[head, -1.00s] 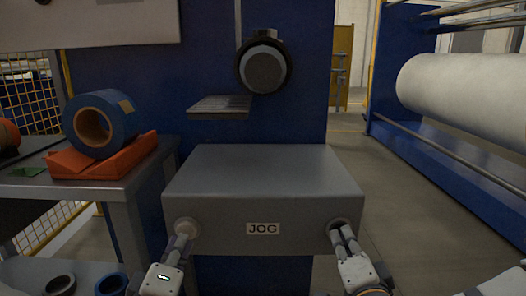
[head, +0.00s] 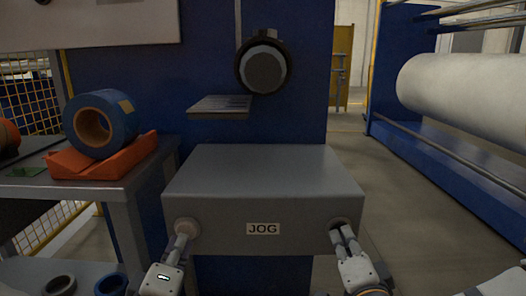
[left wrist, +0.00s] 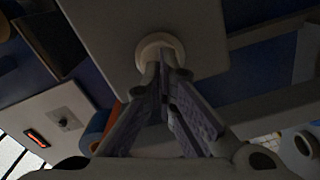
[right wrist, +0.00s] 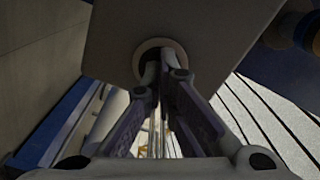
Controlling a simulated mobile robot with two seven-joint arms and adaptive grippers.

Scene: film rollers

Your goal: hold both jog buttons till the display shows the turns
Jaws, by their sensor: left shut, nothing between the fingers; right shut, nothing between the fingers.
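A grey jog box with a JOG label (head: 263,229) stands in front of the blue machine. Its left button's round collar (head: 187,228) is at the front left, and the right collar (head: 345,224) is at the front right. My left gripper (head: 183,239) is shut and empty, its tips at the left collar (left wrist: 152,41). My right gripper (head: 344,234) is shut and empty, its tips at the right collar (right wrist: 147,47). The fingertips hide the button faces, so I cannot tell how far they are pressed. A red-orange lit display (left wrist: 37,138) shows on a panel in the left wrist view, unreadable.
A bench (head: 125,185) at the left holds an orange wedge (head: 100,160) with a blue roll (head: 100,122) on it. A small shelf (head: 219,106) and dark round knob (head: 265,70) are above the box. A large white roll (head: 465,95) is at the right.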

